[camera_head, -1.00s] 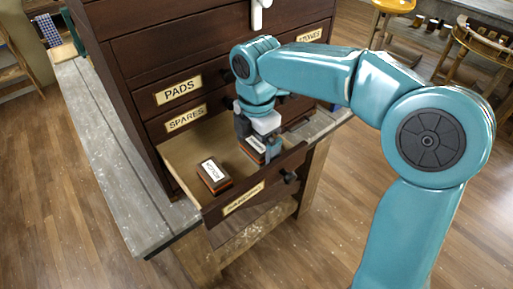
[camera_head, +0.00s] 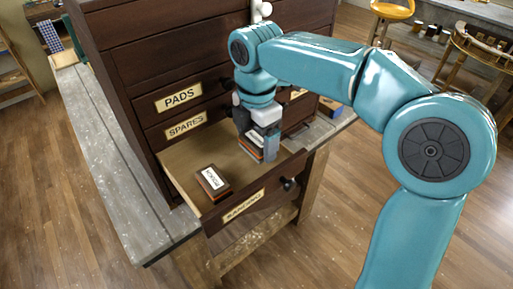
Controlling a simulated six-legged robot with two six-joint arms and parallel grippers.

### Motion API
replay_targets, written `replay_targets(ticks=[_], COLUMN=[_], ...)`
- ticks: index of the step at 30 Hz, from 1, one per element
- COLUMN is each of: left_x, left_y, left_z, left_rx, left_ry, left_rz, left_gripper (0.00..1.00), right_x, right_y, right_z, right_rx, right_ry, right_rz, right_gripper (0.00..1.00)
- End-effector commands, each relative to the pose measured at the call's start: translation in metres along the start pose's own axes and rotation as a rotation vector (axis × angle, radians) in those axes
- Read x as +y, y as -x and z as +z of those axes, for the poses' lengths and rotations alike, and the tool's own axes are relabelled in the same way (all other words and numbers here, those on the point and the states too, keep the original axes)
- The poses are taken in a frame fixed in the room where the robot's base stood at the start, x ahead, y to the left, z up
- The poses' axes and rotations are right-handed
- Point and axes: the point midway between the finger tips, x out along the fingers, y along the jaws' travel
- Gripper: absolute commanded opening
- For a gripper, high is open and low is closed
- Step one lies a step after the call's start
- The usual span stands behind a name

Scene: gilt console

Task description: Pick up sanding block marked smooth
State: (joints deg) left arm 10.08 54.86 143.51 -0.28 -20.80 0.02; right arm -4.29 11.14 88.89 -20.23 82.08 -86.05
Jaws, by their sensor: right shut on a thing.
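The open drawer (camera_head: 187,160) juts from the dark wooden cabinet and holds a dark block with an orange-brown layer and a white label (camera_head: 212,181). Its lettering is too small to read surely. My right gripper (camera_head: 262,148) points down over the drawer's right part. It is shut on a second block (camera_head: 253,146) with a white label and an orange-brown edge, partly hidden by the fingers. I cannot read that label, nor tell how far the block is above the drawer floor. My left gripper is not in view.
The cabinet (camera_head: 150,60) has closed drawers labelled PADS and SPARES above the open one. It stands on a grey worktop (camera_head: 120,180). The drawer's front panel with a dark knob (camera_head: 288,184) bounds the near side. A stool (camera_head: 392,9) stands at the back right.

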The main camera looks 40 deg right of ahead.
Motion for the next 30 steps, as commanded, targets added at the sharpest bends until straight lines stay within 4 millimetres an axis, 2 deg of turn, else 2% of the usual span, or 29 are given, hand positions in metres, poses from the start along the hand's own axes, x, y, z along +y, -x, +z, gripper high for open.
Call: replay_targets(ticks=[3,9,15,21,29,30], left_x=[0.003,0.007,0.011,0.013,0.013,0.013], left_y=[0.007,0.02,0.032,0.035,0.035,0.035], left_z=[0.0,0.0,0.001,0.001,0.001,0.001], left_rx=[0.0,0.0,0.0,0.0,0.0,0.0], left_ry=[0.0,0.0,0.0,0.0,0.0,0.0], left_rz=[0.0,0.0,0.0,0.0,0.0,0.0], left_gripper=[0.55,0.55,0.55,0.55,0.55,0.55], right_x=[0.001,0.001,0.001,0.0,0.0,0.0], right_y=[0.042,0.105,0.146,0.16,0.16,0.16], right_z=[-0.001,-0.001,-0.001,0.0,0.0,0.0], right_rx=[0.0,0.001,0.001,0.001,0.001,0.001], right_ry=[0.001,0.001,0.002,0.001,0.001,0.001], right_rz=[0.008,0.005,0.002,0.0,0.0,0.0], right_gripper=[0.53,0.53,0.53,0.53,0.53,0.74])
